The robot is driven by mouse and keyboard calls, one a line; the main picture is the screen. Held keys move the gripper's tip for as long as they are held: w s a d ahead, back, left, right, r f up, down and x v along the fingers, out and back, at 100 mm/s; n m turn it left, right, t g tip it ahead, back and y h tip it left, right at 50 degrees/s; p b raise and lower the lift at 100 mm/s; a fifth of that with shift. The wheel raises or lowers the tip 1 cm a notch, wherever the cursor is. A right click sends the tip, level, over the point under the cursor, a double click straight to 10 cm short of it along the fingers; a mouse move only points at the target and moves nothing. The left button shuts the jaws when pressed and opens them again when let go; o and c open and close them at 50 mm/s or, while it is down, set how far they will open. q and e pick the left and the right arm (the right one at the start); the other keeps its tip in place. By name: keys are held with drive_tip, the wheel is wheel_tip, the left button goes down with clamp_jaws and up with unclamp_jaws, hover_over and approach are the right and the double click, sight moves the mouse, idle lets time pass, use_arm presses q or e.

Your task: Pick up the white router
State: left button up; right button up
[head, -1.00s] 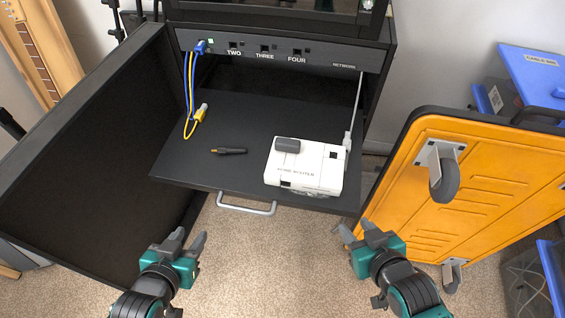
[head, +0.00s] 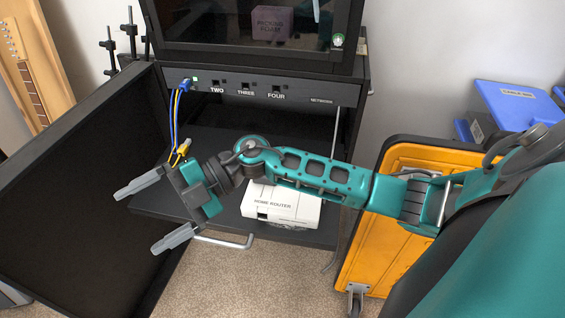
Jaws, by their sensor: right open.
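The white router (head: 283,207) lies on the pull-out shelf of the black cabinet. Its front and part of its top show, with the lettering "HOME ROUTER"; my right forearm covers its back part. My right arm reaches in from the right and passes over the router. My right gripper (head: 139,221) is open and empty, its two fingers pointing left, in front of the left part of the shelf and well to the left of the router. My left gripper is not in view.
Blue and yellow cables (head: 175,128) hang from the cabinet's port panel (head: 305,98). An open black door (head: 75,200) stands on the left. The pull-out shelf (head: 225,142) has a metal handle (head: 222,240). A yellow cart (head: 362,262) stands on the right.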

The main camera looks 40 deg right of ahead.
drive_tip(key=w+d+f+n+g+h, duration=0.2)
drive_tip(key=w+d+f+h, duration=0.15)
drive_tip(key=d+h, duration=0.4)
drive_tip(key=r+m+h+b, duration=0.15)
drive_tip(key=m+h, duration=0.25)
drive_tip(key=h, duration=0.5)
hover_over(264, 200)
drive_tip(key=w+d, duration=0.3)
drive_tip(key=w, duration=0.1)
drive_tip(key=shift+t, duration=0.3)
wheel_tip(264, 200, down, 7)
drive_tip(key=shift+w+d+r+b, duration=0.1)
drive_tip(key=shift+b, duration=0.25)
drive_tip(key=shift+d+f+b, duration=0.15)
drive_tip(key=shift+f+b, duration=0.25)
drive_tip(key=shift+f, duration=2.55)
drive_tip(key=shift+c, duration=0.4)
drive_tip(key=c, duration=1.6)
drive_tip(key=shift+w, duration=0.1)
drive_tip(key=shift+c, duration=0.6)
drive_tip(key=shift+r, duration=0.15)
